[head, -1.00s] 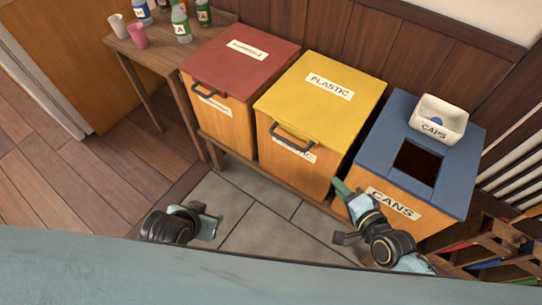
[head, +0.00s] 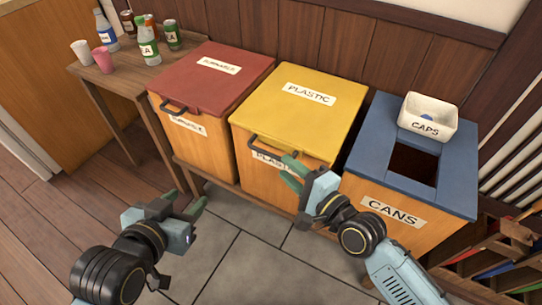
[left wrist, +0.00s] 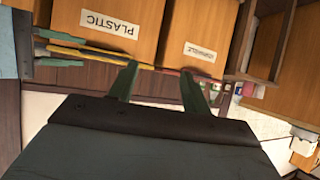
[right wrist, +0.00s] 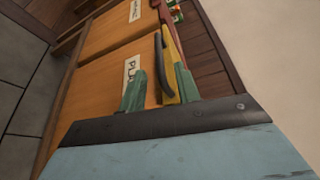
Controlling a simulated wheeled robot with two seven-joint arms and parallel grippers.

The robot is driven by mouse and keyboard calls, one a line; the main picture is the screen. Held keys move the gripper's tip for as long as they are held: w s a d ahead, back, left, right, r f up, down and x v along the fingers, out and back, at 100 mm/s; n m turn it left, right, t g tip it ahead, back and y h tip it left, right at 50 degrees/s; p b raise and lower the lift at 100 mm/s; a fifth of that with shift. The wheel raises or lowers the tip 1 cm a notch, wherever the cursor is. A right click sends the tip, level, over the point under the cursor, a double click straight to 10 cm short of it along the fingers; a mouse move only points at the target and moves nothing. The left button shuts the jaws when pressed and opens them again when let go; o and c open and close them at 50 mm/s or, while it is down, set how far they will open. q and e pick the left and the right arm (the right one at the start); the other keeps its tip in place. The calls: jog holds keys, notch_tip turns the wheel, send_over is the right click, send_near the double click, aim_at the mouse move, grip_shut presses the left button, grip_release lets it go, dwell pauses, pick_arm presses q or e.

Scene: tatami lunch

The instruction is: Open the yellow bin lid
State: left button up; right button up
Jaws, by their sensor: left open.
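The yellow lid (head: 300,105), labelled PLASTIC, lies shut on its wooden bin (head: 255,180). Its dark handle (head: 280,148) is on the front edge. My right gripper (head: 290,172) is just in front of this handle with its green fingers apart. In the right wrist view the handle (right wrist: 160,52) appears between the open fingers (right wrist: 160,88); I cannot tell whether they touch it. My left gripper (head: 185,205) is open and empty, low in front of the red-lidded bin. The left wrist view shows its spread fingers (left wrist: 158,85) and the PLASTIC bin front (left wrist: 110,40).
The red-lidded bin (head: 210,80) stands left of the yellow one. The blue-topped CANS bin (head: 455,190), with a white CAPS box (head: 428,116), stands to the right. A side table (head: 125,70) with bottles and cups is at the left. The floor (head: 235,260) in front is clear.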

aim_at(271, 153)
jog(key=b+x, duration=0.1)
jog(key=x, duration=0.5)
jog(key=shift+b, duration=0.4)
pick_arm(q)
notch_tip(271, 153, up, 9)
jog(key=w+d+t+h, duration=0.2)
jog(key=t, duration=0.4)
jog(key=shift+w+d, duration=0.3)
jog(key=shift+w, duration=0.05)
pick_arm(e)
jog(key=shift+w+a, duration=0.25)
jog(key=shift+w, duration=0.1)
pick_arm(q)
jog(key=shift+f, duration=0.1)
pick_arm(e)
grip_shut()
